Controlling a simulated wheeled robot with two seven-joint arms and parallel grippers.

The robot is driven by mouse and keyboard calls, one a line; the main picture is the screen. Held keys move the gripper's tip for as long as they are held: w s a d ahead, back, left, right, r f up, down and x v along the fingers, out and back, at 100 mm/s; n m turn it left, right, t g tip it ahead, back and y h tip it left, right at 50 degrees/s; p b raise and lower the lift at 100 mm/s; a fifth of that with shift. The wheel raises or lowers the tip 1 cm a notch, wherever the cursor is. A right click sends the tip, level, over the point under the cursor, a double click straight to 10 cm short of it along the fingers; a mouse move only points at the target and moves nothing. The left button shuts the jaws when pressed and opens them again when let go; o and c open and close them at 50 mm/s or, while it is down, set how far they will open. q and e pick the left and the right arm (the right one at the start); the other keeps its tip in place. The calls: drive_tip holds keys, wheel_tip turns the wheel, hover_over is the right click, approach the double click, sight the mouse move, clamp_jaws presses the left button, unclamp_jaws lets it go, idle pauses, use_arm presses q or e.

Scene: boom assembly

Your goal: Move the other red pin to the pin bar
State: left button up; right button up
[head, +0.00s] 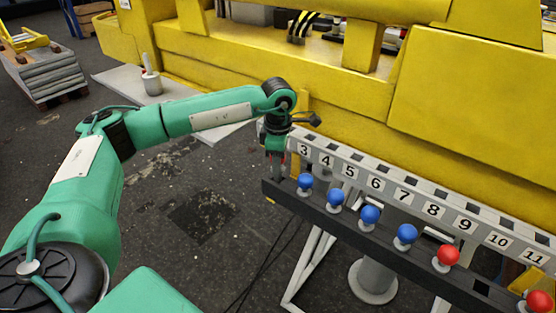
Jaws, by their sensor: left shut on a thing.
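My left gripper (277,156) points down at the left end of the pin bar (268,186), beside label 3. It is shut on a red pin (284,160), of which only a little red shows between and beside the fingers. I cannot tell whether this pin is seated in the bar. Two red pins, one near label 9 (448,254) and one at the right edge (539,301), sit in the bar. My right gripper is out of view.
Several blue pins (370,215) stand in the bar between the gripper and the red pins. A numbered strip (404,195) runs behind them. A large yellow machine (330,100) rises behind the bar. The dark floor (190,210) left of the bar is clear.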

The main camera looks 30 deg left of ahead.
use_arm(q)
drive_tip(key=shift+f+b, duration=1.05)
drive_tip(key=shift+f, duration=0.45)
drive_tip(key=o, duration=1.2)
drive_tip(key=shift+r, duration=0.55)
wheel_tip(320, 180, up, 12)
drive_tip(key=b, duration=0.3)
drive_tip(key=shift+f, duration=0.2)
drive_tip(key=shift+r+b, duration=0.3)
drive_tip(key=shift+r, duration=0.3)
